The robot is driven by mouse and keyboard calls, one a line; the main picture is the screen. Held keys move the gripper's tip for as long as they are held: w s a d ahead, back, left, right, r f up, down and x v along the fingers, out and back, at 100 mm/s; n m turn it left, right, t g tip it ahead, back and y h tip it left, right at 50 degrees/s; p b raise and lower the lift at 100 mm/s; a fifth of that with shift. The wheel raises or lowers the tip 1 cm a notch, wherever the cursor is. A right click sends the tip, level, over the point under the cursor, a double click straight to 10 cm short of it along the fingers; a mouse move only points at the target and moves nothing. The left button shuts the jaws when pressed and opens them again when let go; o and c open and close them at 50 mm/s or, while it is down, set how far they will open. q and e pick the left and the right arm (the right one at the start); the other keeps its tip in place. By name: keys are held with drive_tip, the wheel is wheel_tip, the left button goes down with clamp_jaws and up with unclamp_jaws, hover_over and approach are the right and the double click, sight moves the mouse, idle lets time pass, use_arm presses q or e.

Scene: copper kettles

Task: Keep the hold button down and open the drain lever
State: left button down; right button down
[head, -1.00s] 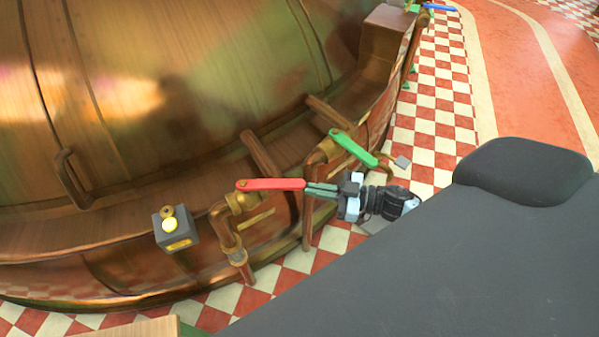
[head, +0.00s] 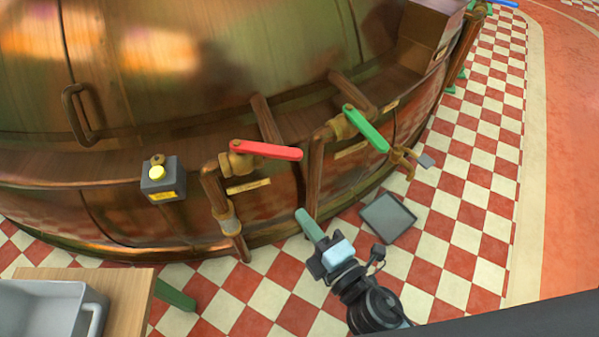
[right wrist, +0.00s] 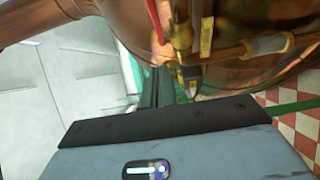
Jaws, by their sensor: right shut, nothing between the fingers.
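The hold button (head: 157,173) is a pale yellow knob on a small grey box (head: 161,186) at the kettle's left side, with nothing touching it. A red lever (head: 268,150) and a green lever (head: 366,129) sit on brass valves on copper pipes; which one is the drain lever I cannot tell. My right gripper (head: 303,215) is shut and empty, below the red lever and apart from it. In the right wrist view its dark fingers (right wrist: 158,88) point toward the kettle, with the red lever (right wrist: 156,22) beyond. My left gripper is not in view.
The large copper kettle (head: 200,90) fills the back. A grey tray (head: 388,218) lies on the checkered floor to the right of my gripper. A wooden table (head: 128,300) with a grey bin (head: 45,310) stands at the lower left. Open floor lies at the right.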

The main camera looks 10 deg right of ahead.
drive_tip(key=w, duration=0.1)
approach(274, 156)
drive_tip(key=a, duration=0.4)
drive_tip(key=w, duration=0.4)
drive_tip(key=shift+w+d+p, duration=0.1)
drive_tip(key=shift+d+p, duration=0.2)
drive_tip(key=shift+d, duration=0.1)
drive_tip(key=shift+w+d, duration=0.15)
drive_tip(key=shift+w, duration=0.35)
drive_tip(key=shift+d, duration=0.1)
